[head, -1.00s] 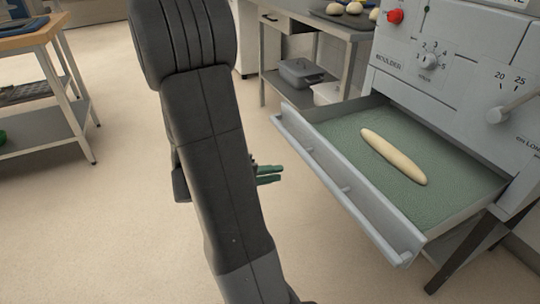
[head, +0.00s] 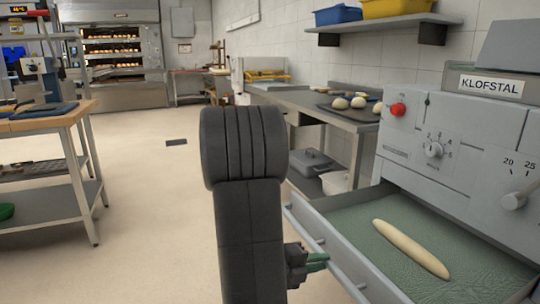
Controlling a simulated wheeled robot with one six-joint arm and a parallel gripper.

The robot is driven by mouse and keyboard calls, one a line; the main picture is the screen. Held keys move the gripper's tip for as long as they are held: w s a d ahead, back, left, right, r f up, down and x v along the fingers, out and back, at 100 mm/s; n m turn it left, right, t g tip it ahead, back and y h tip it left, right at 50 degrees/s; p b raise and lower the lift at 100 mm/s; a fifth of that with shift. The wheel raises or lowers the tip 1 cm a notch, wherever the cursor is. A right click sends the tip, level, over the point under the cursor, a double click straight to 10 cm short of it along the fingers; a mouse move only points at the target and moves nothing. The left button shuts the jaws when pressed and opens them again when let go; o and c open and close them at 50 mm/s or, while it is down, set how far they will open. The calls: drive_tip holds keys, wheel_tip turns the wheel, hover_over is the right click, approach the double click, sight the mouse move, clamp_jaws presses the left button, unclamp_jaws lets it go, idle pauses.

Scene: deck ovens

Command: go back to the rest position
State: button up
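My gripper (head: 317,262) shows in the head view at the right side of my dark arm, mostly hidden behind it. A long pale dough piece (head: 411,248) lies on the green lining of the drawer (head: 350,205), apart from my gripper.
The grey machine (head: 440,150) with a red button stands at the right. Behind it a metal table (head: 305,103) bears dough balls on a dark tray. A wood-topped table (head: 75,117) stands at the left. The floor (head: 150,230) between is clear. A deck oven (head: 122,60) stands far back.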

drive_tip(key=shift+x, duration=1.5)
